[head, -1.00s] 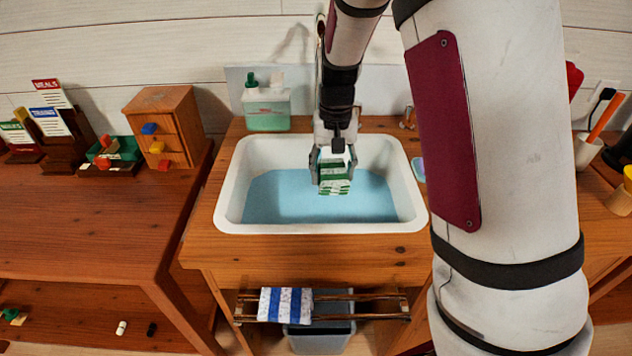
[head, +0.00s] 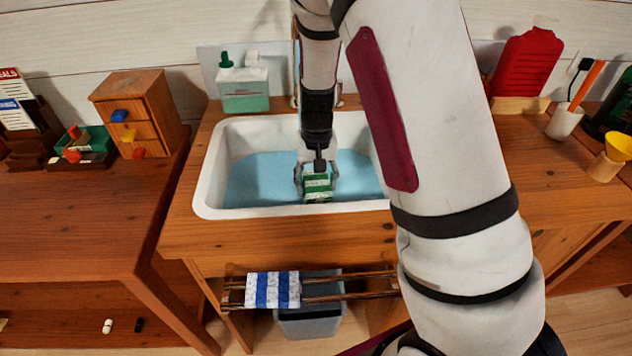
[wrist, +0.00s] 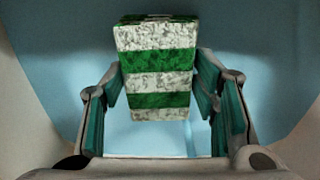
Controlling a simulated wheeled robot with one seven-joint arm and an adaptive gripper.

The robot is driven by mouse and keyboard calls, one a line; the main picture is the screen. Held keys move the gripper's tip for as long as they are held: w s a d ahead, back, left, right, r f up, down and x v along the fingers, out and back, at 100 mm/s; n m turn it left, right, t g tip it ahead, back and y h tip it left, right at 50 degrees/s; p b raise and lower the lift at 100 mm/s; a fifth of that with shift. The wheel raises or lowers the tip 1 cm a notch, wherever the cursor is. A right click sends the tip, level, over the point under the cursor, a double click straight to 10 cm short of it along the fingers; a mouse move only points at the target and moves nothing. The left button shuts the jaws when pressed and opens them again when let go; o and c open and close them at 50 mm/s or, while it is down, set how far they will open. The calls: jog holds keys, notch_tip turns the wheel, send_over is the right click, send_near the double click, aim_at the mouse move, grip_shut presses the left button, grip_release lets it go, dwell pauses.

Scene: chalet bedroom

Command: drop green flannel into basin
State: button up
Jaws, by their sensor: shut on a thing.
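The green flannel (head: 318,187), striped green and white, is in my gripper (head: 316,180) over the basin (head: 208,190). The basin is a white sink with blue water in it. In the wrist view the flannel (wrist: 156,68) sits between the two fingers of my gripper (wrist: 165,95), with the blue water behind it. My gripper is shut on it. In the head view the flannel overlaps the water near the front of the basin; I cannot tell whether it touches the water. My arm hides the basin's right part.
A blue-and-white striped cloth (head: 272,289) hangs on a wooden rail below the basin, above a grey bin (head: 308,318). A soap bottle (head: 243,88) stands behind the basin. A small drawer cabinet (head: 140,110) is at left, and a red hot-water bottle (head: 526,65) at back right.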

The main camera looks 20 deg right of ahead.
jog(key=shift+f, duration=0.35)
jog(key=shift+f+b, duration=0.2)
jog(key=shift+b, duration=0.2)
jog(key=o, duration=1)
